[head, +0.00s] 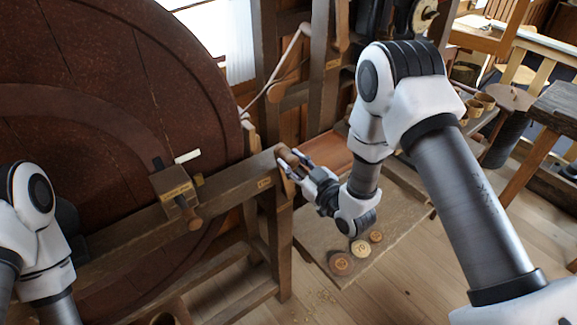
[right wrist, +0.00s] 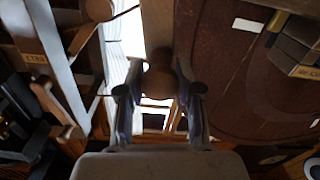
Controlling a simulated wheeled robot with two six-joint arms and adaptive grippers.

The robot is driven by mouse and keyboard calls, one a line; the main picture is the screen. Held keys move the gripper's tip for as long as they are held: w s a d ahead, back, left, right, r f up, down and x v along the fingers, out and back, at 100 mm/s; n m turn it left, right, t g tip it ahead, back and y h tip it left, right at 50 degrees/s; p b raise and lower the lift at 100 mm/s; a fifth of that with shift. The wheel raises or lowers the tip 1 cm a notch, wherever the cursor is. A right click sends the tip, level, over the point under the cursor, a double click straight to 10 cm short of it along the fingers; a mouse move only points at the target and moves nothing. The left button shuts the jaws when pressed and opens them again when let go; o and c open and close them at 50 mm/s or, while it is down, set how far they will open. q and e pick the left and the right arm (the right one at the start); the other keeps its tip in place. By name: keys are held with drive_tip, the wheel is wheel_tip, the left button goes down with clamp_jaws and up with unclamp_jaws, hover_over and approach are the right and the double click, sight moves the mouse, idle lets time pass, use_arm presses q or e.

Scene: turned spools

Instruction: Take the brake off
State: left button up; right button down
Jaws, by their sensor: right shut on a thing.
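My right gripper (head: 292,166) is at the end of a wooden beam (head: 228,186) with a small yellow label, beside the big dark-red wheel (head: 95,85). It is shut on a brown wooden knob, which shows between the two fingers in the right wrist view (right wrist: 160,82). The fingers (right wrist: 160,105) stand either side of it. A labelled wooden block (head: 175,187) with a knob below sits on the beam against the wheel; its lettering is too small to read. I cannot tell which part is the brake. My left gripper is outside the picture.
Several round wooden discs (head: 360,248) lie on a low board below my right gripper. Thin wooden levers (head: 290,60) and upright posts stand behind it. A bench with cups (head: 485,102) is at the right. Open floor shows in front.

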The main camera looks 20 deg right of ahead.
drive_tip(key=w+d+m+b, duration=0.3)
drive_tip(key=d+m+b, duration=0.1)
drive_tip(key=d, duration=0.5)
drive_tip(key=shift+w+d+f+m, duration=0.2)
drive_tip(key=shift+f+m, duration=0.2)
drive_tip(key=c, duration=0.8)
unclamp_jaws()
drive_tip(key=shift+o, duration=0.3)
drive_tip(key=shift+d+f, duration=0.15)
